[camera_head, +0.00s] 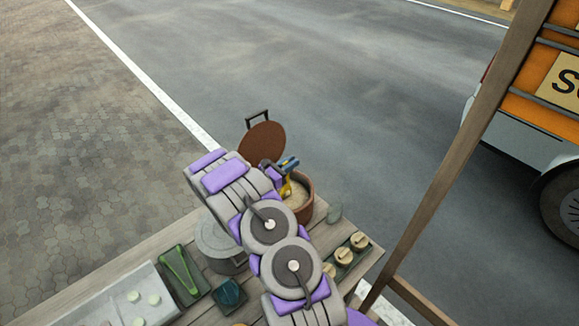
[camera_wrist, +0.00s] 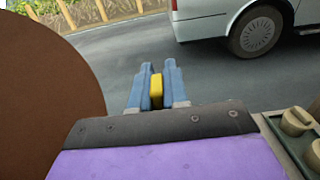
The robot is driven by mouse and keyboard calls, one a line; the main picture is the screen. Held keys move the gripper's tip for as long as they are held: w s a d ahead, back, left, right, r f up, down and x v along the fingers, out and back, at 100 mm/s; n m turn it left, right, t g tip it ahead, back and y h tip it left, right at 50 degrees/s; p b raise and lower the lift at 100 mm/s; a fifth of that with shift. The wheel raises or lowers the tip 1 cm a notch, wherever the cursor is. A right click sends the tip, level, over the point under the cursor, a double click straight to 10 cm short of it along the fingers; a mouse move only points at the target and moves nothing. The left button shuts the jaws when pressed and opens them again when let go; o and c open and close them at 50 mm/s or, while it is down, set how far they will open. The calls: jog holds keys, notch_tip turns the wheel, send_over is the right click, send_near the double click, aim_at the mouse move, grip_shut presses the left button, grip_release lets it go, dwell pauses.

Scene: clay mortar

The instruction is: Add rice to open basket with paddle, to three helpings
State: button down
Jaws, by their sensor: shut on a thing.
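My gripper (camera_head: 288,163) has blue fingers shut on a yellow paddle (camera_head: 286,189), over a brown round tub (camera_head: 306,210). The paddle's lower end points down to the pale rice (camera_head: 296,198) in the tub; I cannot tell whether it touches it or carries any. In the wrist view my gripper (camera_wrist: 155,88) has the yellow paddle (camera_wrist: 156,91) between its fingers. Several small round baskets (camera_head: 344,256) sit in a dark tray at the table's right; part of them shows in the wrist view (camera_wrist: 296,121). I cannot tell which basket is open.
A brown round lid (camera_head: 262,143) stands raised behind the tub. A grey pot (camera_head: 222,262) is partly behind my arm. Green tongs (camera_head: 181,272), a teal item (camera_head: 229,294) and a pale tray (camera_head: 115,306) lie left. A grey stone (camera_head: 334,214) lies beside the tub. A slanted post (camera_head: 440,185) rises right.

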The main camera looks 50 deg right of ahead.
notch_tip(320, 180, up, 8)
jog(key=p, duration=0.2)
jog(key=shift+r, duration=0.15)
dwell(0.4)
jog(key=shift+a, duration=0.1)
